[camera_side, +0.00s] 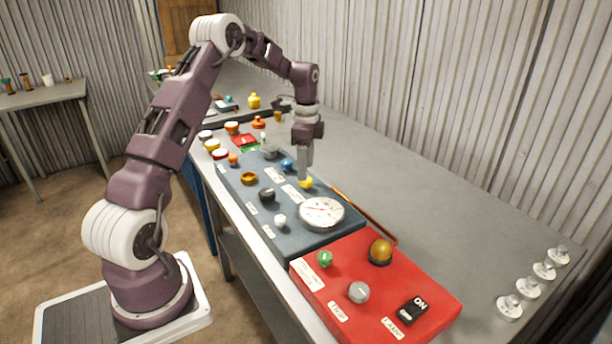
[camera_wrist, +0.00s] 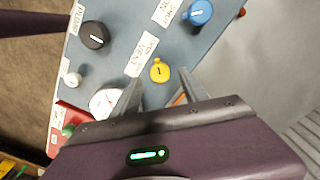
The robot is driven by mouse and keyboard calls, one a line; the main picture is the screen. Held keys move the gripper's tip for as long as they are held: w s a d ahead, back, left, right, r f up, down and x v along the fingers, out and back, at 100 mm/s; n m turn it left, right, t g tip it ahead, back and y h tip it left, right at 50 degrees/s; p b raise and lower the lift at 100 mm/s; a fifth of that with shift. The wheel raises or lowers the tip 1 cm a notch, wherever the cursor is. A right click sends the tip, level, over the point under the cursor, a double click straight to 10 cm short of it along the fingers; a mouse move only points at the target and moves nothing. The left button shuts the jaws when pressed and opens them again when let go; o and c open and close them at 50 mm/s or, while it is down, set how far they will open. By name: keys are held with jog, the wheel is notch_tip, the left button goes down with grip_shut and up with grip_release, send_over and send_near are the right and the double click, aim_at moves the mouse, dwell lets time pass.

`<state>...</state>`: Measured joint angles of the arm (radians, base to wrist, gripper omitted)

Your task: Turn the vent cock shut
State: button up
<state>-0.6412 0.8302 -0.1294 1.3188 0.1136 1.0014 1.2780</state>
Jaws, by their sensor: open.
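The vent cock appears to be the small yellow knob (camera_wrist: 160,70) on the blue-grey panel (camera_wrist: 125,22), beside a white label (camera_wrist: 141,55) that seems to read VENT. A short dark mark shows on its face. My gripper (camera_wrist: 160,77) is open, with one finger on each side of the yellow knob in the wrist view. In the side view my gripper (camera_side: 304,176) points down just above the yellow knob (camera_side: 306,184), which it partly hides. I cannot tell whether the fingers touch it.
A round white gauge (camera_side: 321,212) stands close to the knob. A blue knob (camera_side: 287,165), a black knob (camera_side: 267,195) and a white knob (camera_side: 280,221) share the panel. A red panel (camera_side: 355,255) adjoins it.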

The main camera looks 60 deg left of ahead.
aim_at(306, 184)
notch_tip(306, 184, down, 4)
jog(key=shift+r, duration=0.15)
jog(key=shift+c, duration=0.2)
grip_shut()
